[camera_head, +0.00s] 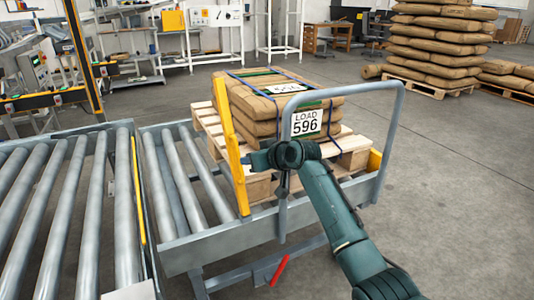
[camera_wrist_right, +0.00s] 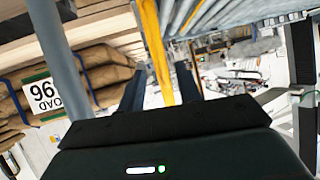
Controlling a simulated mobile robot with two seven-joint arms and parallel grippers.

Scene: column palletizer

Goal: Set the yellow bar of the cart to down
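The yellow bar (camera_head: 229,135) of the cart stands up, slightly tilted, at the cart's end beside the roller conveyor. The cart (camera_head: 215,252) has a grey frame and a tall looped handle. My right gripper (camera_head: 252,161) reaches over the cart's near side and points at the bar's middle. In the right wrist view the yellow bar (camera_wrist_right: 153,45) runs between the two dark fingers of my right gripper (camera_wrist_right: 160,88), which are apart with gaps beside the bar. Whether a finger touches it, I cannot tell. My left gripper is not in view.
A pallet (camera_head: 354,150) with strapped brown sacks (camera_head: 262,108) labelled LOAD 596 sits on the cart. The grey handle (camera_head: 392,135) rises close to my right arm. The conveyor (camera_head: 70,215) fills the left. A red pedal (camera_head: 279,270) is low in front.

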